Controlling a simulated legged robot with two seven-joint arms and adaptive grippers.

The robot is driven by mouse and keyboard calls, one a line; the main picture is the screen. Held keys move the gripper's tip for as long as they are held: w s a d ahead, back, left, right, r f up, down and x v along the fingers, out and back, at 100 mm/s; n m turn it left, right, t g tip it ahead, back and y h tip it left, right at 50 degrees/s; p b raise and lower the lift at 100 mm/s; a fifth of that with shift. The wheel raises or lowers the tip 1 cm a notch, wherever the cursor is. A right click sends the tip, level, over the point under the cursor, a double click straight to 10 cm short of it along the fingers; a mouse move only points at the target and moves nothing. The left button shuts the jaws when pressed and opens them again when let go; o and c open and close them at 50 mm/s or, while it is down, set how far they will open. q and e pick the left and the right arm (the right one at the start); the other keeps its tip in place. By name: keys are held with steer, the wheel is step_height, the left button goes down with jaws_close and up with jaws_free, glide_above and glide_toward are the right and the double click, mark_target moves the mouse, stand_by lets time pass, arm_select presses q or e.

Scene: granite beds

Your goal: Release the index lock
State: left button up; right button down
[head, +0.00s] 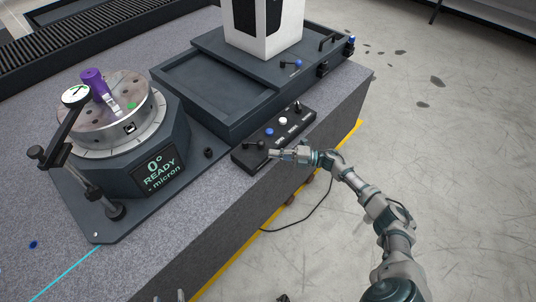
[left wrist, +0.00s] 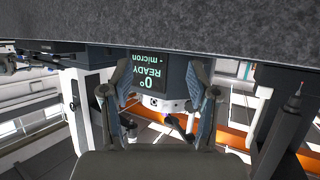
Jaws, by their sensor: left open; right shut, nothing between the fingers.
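A black control box (head: 245,158) lies along the front of the granite bed. It carries a black lever (head: 260,145) at its near left end, a blue button (head: 269,132), a white button (head: 283,121) and a small upright lever (head: 298,108) at its far end. I cannot read which control is the index lock. My right gripper (head: 276,153) is shut and empty beside the near lever; contact cannot be told. My left gripper (head: 169,297) shows only its fingertips at the bottom edge. In the left wrist view it (left wrist: 162,75) is open and empty.
A round turntable (head: 145,118) holds a purple part (head: 93,82) with a dial gauge (head: 75,96) beside it. Its display (head: 160,170) reads 0° READY, micron. A black knob (head: 208,153) stands on the base plate.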

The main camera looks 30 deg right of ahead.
arm_select(q)
steer(key=shift+w+d+r+t+b, duration=0.35)
steer(key=shift+w+r+t, duration=0.3)
steer(key=shift+w, duration=0.2)
arm_select(e)
steer(key=s+d+f, duration=0.1)
steer(key=d, duration=0.4)
steer(key=shift+s+d+f, duration=0.15)
steer(key=shift+d+f, duration=0.1)
steer(key=shift+d, duration=0.1)
arm_select(q)
steer(key=shift+d, duration=0.1)
arm_select(e)
steer(key=shift+d, duration=0.1)
